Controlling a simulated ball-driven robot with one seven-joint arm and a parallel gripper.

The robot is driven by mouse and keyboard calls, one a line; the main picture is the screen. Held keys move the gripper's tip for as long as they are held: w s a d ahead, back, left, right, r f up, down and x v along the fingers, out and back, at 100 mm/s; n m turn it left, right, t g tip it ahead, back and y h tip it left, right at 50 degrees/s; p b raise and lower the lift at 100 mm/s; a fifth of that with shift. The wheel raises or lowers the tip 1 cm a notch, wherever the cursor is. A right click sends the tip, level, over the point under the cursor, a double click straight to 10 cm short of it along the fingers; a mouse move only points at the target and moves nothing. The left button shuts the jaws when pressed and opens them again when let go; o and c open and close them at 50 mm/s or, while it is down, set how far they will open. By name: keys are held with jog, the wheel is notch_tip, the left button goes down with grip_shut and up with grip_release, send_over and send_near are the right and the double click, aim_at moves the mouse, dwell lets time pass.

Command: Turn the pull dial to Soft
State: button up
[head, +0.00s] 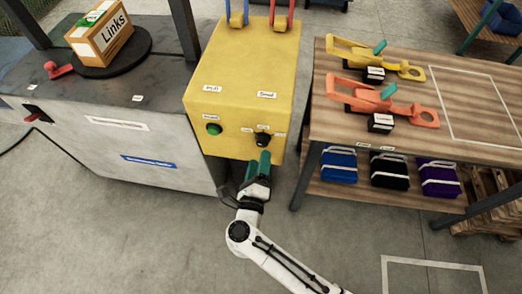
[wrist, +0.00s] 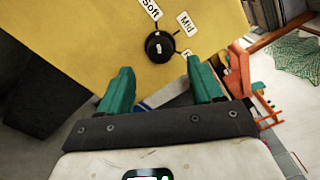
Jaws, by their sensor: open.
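The pull dial is a black round knob (head: 263,139) on the front of the yellow box (head: 238,85), right of a green button (head: 214,129). In the wrist view the knob (wrist: 160,46) has labels around it: Soft (wrist: 150,8), Mid (wrist: 187,22) and a third one partly hidden by a finger. A small pale mark shows on the knob; which label it points to is unclear. My gripper (head: 259,162) has green fingers and is just below the knob. In the wrist view the open, empty fingers (wrist: 161,88) sit apart from the knob, which lies beyond them.
A wooden table (head: 420,75) with yellow and orange tools stands right, with blue, black and purple bins below. Open floor lies in front.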

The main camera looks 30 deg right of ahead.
jog(key=v, duration=0.5)
jog(key=shift+w, duration=0.1)
dwell(0.4)
